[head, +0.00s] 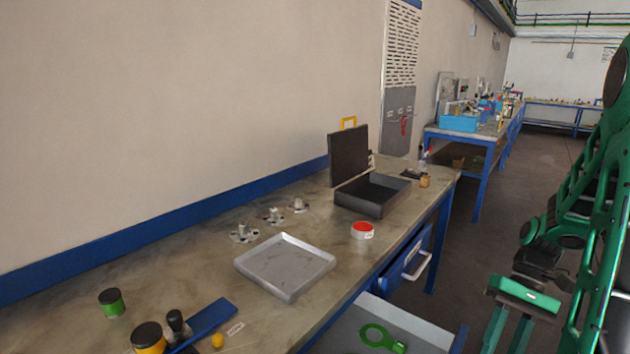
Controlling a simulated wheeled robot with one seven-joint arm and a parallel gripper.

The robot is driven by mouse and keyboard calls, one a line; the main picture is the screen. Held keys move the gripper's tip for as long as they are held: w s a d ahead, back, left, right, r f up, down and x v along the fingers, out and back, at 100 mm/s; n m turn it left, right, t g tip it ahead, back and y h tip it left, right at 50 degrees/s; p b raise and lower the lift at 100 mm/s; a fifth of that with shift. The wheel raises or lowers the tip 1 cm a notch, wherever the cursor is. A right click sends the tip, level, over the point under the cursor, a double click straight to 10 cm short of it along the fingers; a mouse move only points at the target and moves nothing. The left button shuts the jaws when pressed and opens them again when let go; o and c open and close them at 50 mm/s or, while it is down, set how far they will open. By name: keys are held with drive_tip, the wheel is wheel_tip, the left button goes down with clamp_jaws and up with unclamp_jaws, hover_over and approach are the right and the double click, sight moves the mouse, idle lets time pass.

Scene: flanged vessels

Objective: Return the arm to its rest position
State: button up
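My green and black arm (600,190) stands at the right edge of the head view, over the floor and to the right of the workbench (330,215). My gripper (503,338) hangs below its dark wrist at the lower right, pointing down. Two green fingers show apart with a dark gap between them, and nothing shows in the gap. The fingertips are near the picture's bottom edge. The gripper is clear of the bench, to the right of the open drawer.
The bench carries a grey tray (285,267), an open black case (372,196), several small flanged parts (244,233), a red-topped tin (362,230) and a green jar (111,302). An open drawer (405,325) holding a green tool (382,339) juts out. Floor (450,250) beyond is clear.

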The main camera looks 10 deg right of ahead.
drive_tip(key=s+a+r+m+t+h, duration=0.2)
drive_tip(key=s+a+r+t+h, duration=0.1)
drive_tip(key=s+r, duration=0.4)
drive_tip(key=shift+r+t+h, duration=0.7)
drive_tip(key=shift+r+h, duration=0.55)
drive_tip(key=shift+h, duration=0.15)
drive_tip(key=shift+s+a, duration=0.1)
